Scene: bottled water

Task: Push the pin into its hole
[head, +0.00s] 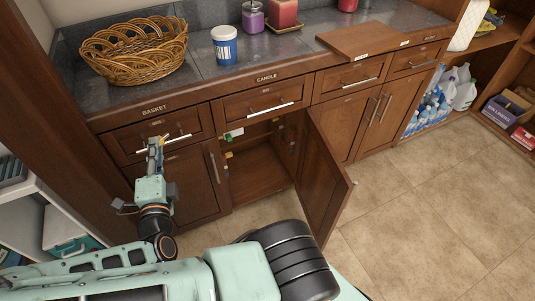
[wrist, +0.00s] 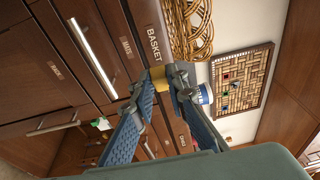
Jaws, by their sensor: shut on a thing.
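My gripper (head: 157,143) is in front of the BASKET drawer (head: 134,139) at the left in the head view. In the wrist view its blue-grey fingers close on a small yellow piece, which I take for the pin (wrist: 161,79). The fingertips (wrist: 162,84) hide part of it. The piece overlaps the drawer front beside the BASKET label in the wrist view; I cannot tell whether it touches the wood. I cannot make out its hole.
The cabinet door (head: 325,180) stands open to the right, with small green and yellow fittings (head: 233,134) inside the frame. A wicker basket (head: 133,52) and a blue-white tub (head: 224,46) stand on the counter. A woven board (wrist: 239,80) with coloured pieces hangs on the wall.

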